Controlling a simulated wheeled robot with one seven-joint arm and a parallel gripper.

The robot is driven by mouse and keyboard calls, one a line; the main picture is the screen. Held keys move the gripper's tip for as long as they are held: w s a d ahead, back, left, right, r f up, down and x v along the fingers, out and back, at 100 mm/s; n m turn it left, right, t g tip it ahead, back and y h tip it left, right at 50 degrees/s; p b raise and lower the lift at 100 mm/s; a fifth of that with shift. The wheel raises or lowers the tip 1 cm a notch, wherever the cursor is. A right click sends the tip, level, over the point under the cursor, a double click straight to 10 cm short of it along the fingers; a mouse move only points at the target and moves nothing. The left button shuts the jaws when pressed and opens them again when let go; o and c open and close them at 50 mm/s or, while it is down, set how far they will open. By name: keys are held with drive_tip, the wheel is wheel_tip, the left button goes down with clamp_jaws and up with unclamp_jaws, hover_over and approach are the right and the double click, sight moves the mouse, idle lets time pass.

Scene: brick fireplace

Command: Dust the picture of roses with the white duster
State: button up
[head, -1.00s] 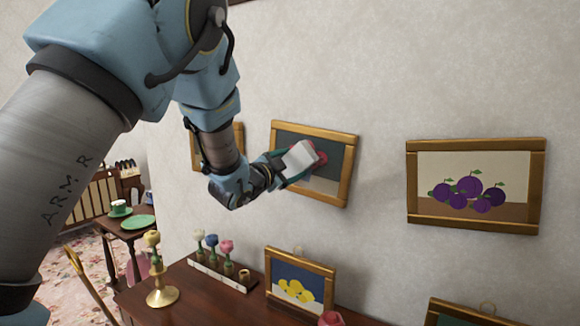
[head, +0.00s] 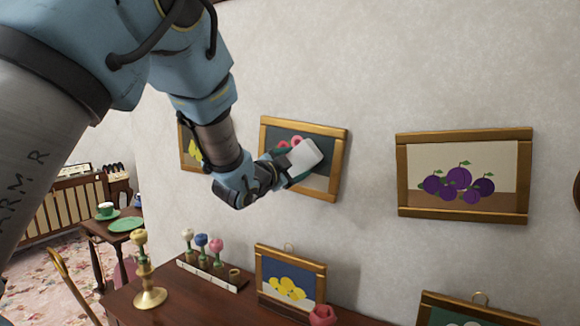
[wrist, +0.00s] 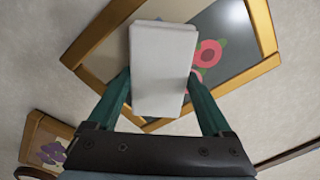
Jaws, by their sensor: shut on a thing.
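The picture of roses (head: 330,141) hangs on the wall in a gold frame, with pink-red flowers on a dark grey ground. The white duster (head: 306,154), a pale block, is in front of it and hides part of it. My gripper (head: 290,168) is shut on the duster. In the wrist view the duster (wrist: 163,70) sits between green fingers (wrist: 158,88) and covers the left part of the flowers on the roses picture (wrist: 228,75). I cannot tell whether the duster touches the picture.
A plum picture (head: 465,148) hangs to the right and a yellow-fruit picture (head: 190,150) to the left, partly behind my arm. Below, a wooden cabinet top (head: 200,300) bears a brass candlestick (head: 148,290), a flower rack (head: 212,275) and a small framed picture (head: 290,275). Bare wall lies between the pictures.

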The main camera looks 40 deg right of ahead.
sight(309, 166)
drive_tip(key=shift+s+d+f+b, duration=0.1)
drive_tip(key=shift+s+d+b, duration=0.1)
drive_tip(key=shift+s+b, duration=0.35)
drive_tip(key=shift+s+d+f+b, duration=0.1)
drive_tip(key=shift+s+d+b, duration=0.15)
drive_tip(key=shift+s, duration=0.45)
drive_tip(key=shift+s+d+b, duration=0.15)
drive_tip(key=shift+s+b, duration=0.3)
drive_tip(key=shift+s, duration=0.2)
drive_tip(key=shift+f+b, duration=0.1)
drive_tip(key=shift+b, duration=0.3)
drive_tip(key=shift+w, duration=0.15)
drive_tip(key=shift+w+a+r+b, duration=0.1)
drive_tip(key=shift+w+a+r, duration=0.05)
drive_tip(key=shift+w, duration=0.5)
drive_tip(key=shift+w+a+r+b, duration=0.15)
drive_tip(key=shift+w+a, duration=0.05)
drive_tip(key=shift+w, duration=0.5)
drive_tip(key=shift+w+a+r+b, duration=0.1)
drive_tip(key=shift+w+a+r, duration=0.05)
drive_tip(key=shift+w, duration=0.5)
drive_tip(key=shift+w+a+r, duration=0.1)
drive_tip(key=shift+w+a, duration=0.15)
drive_tip(key=shift+w, duration=0.65)
drive_tip(key=shift+w+a+r, duration=0.1)
drive_tip(key=shift+w+a, duration=0.15)
drive_tip(key=shift+w, duration=0.65)
drive_tip(key=shift+f, duration=0.1)
